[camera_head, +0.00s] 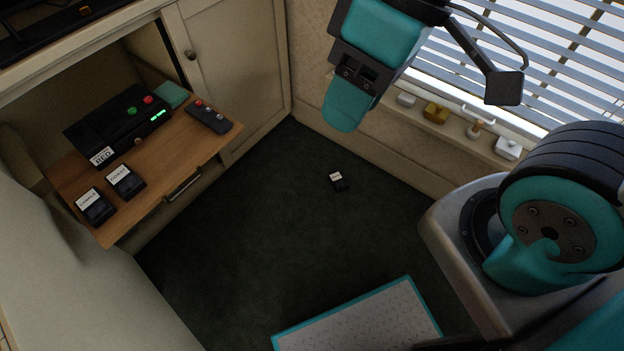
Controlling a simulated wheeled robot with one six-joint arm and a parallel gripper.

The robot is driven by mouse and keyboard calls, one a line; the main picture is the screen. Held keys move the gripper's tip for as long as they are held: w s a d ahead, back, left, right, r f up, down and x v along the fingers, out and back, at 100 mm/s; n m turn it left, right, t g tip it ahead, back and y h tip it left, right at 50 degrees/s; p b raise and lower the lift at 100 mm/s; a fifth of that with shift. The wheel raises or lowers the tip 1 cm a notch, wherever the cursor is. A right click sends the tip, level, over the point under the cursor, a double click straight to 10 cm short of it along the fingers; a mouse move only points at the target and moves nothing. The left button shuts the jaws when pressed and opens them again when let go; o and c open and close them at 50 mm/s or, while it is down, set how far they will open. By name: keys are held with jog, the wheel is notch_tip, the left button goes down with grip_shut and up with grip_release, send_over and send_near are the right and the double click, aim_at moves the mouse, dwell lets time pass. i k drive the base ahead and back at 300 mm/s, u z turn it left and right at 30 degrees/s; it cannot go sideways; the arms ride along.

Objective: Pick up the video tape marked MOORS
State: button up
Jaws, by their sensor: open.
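Two black tapes lie on the wooden pull-out shelf (190,150): a nearer one (95,206) and one beside it (126,182) whose white label seems to read COAST. A third white label (103,156) shows at the front of the black video player (118,122). A small dark tape-like thing with a white label (338,181) lies on the floor. Its label is too small to read, and I cannot tell which is marked MOORS. My gripper (346,106) is open and empty, high at the top centre, apart from all the tapes.
A remote-like box (209,117) and a teal item (171,94) sit on the shelf. A teal-edged pale panel (360,322) is at the bottom. The dark carpet (240,240) is mostly clear.

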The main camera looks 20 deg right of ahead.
aim_at(338, 182)
jog(key=u, duration=0.1)
jog(key=i, duration=0.95)
jog(key=z, duration=0.35)
